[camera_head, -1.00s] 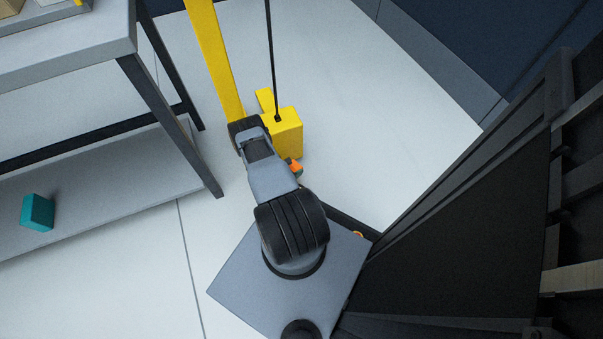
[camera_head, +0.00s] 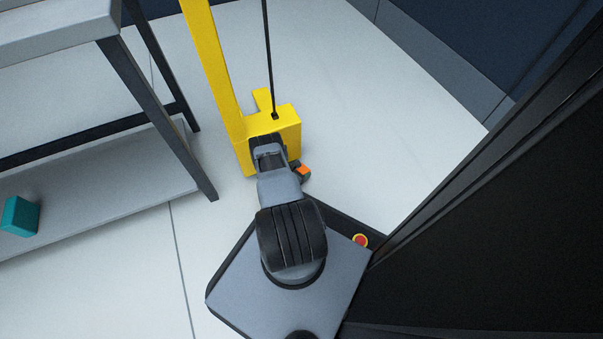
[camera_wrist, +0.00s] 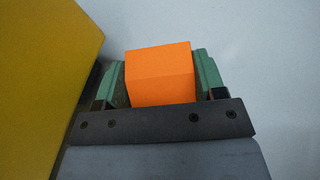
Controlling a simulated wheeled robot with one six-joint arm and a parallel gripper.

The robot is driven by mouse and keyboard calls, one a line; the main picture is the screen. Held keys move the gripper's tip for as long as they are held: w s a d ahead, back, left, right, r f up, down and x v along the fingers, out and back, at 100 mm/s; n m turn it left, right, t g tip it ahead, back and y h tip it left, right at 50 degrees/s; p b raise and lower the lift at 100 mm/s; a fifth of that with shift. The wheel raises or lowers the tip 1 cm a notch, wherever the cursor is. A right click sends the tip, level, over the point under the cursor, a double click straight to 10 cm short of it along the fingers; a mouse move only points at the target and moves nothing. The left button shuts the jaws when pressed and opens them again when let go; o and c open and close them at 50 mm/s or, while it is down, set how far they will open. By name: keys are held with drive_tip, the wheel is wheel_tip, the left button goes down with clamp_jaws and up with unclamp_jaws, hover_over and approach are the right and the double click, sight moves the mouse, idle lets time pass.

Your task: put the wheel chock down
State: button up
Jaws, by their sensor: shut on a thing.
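The wheel chock is an orange block (camera_wrist: 159,73), seen close up in the wrist view between the two green-padded fingers of my gripper (camera_wrist: 160,85). My gripper is shut on it. In the head view, a small part of the orange chock (camera_head: 303,170) shows beside my arm, at the lower right of the yellow hoist base; my gripper (camera_head: 299,172) is mostly hidden there by my arm. In the wrist view, pale floor lies around the chock. I cannot tell whether the chock touches the floor.
A yellow hoist (camera_head: 275,125) with a mast and black cable stands close by; its yellow side (camera_wrist: 40,70) fills the left of the wrist view. A grey bench (camera_head: 60,35) with a lower shelf (camera_head: 110,185) holding a teal block (camera_head: 20,216) is at left. Clear floor (camera_head: 370,120) lies right.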

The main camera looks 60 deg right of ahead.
idle(0.3)
drive_tip(key=o, duration=1.1)
drive_tip(key=shift+f, duration=0.1)
drive_tip(key=shift+c, duration=0.2)
drive_tip(key=shift+w+a+r, duration=0.1)
drive_tip(key=shift+a+r, duration=0.1)
drive_tip(key=shift+r, duration=0.2)
drive_tip(key=p+v, duration=0.4)
drive_tip(key=v, duration=0.7)
drive_tip(key=shift+a+p, duration=0.3)
drive_tip(key=shift+p, duration=0.05)
